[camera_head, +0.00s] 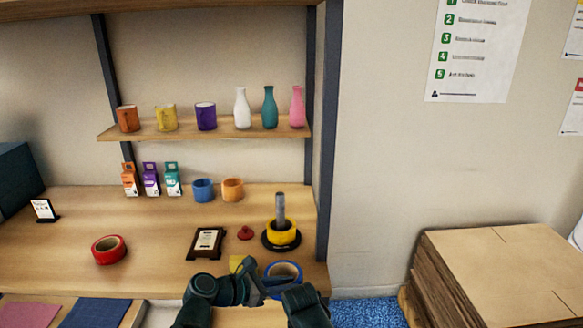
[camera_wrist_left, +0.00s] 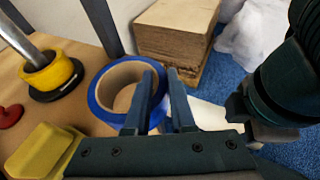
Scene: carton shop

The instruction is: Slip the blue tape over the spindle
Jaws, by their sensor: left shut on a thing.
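The spindle (camera_head: 280,207) is a grey upright rod on a round black base (camera_head: 267,243), with a yellow tape roll (camera_head: 283,235) around it. In the left wrist view the rod (camera_wrist_left: 17,38) is at the upper left. The blue tape (camera_head: 299,271) is at the table's front right corner, in front of the spindle and apart from it. My left gripper (camera_head: 258,287) is shut on its near wall; in the left wrist view the fingers (camera_wrist_left: 163,100) straddle the wall of the blue tape (camera_wrist_left: 97,98). I cannot tell if it touches the table. My right arm's end (camera_head: 306,305) is close by, fingers not visible.
A yellow block-like object (camera_head: 237,263) lies left of the blue tape. A framed plaque (camera_head: 207,242), a small red object (camera_head: 245,233) and a red tape roll (camera_head: 108,250) are farther left. A shelf upright (camera_head: 328,130) stands right of the spindle. Stacked cardboard (camera_head: 480,280) is at right.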

